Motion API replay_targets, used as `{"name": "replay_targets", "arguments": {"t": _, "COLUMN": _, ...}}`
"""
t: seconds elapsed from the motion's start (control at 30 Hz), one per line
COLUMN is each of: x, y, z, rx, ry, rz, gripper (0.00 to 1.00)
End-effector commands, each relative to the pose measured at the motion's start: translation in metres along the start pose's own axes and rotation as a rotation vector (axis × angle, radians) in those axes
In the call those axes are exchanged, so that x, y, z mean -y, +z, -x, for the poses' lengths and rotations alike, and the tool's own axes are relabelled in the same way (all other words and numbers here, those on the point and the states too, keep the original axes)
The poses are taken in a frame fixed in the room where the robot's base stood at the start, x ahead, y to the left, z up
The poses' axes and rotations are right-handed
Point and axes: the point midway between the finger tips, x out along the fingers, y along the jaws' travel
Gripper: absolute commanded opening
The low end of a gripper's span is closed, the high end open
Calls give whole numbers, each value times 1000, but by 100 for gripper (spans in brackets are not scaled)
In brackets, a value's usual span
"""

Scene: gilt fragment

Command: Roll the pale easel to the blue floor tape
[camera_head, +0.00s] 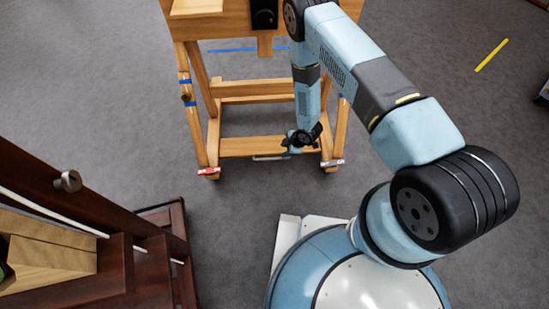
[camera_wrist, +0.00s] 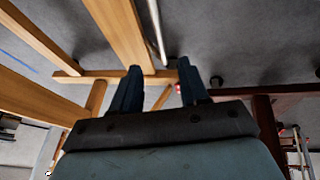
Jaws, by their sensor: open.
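The pale easel (camera_head: 258,88) is a light wooden frame on casters, standing upright in front of me. Its beams also fill the upper left of the wrist view (camera_wrist: 120,35). A thin silver bar (camera_head: 270,158) runs along its lower front crosspiece. The blue floor tape (camera_head: 232,50) lies on the carpet behind the easel, partly hidden by it. My gripper (camera_head: 303,139) is low at the easel's front right. In the wrist view its two fingers (camera_wrist: 159,80) are apart, with the silver bar (camera_wrist: 157,30) ahead between them; I cannot tell whether they touch it.
The easel's front casters carry a red lever (camera_head: 208,170) at left and a whitish one (camera_head: 332,163) at right. A dark wooden easel (camera_head: 120,240) stands close at the lower left. Yellow tape (camera_head: 491,55) lies at the upper right. Carpet left of the pale easel is clear.

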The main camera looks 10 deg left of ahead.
Motion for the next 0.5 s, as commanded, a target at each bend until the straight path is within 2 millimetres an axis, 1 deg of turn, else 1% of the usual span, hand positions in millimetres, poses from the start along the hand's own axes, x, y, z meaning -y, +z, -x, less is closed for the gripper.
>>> {"name": "replay_targets", "arguments": {"t": 0.17, "x": 1, "y": 0, "z": -20, "rx": -1, "ry": -1, "rz": 0, "gripper": 44}}
{"name": "replay_targets", "arguments": {"t": 0.5, "x": 1, "y": 0, "z": -78, "rx": -1, "ry": -1, "rz": 0, "gripper": 44}}
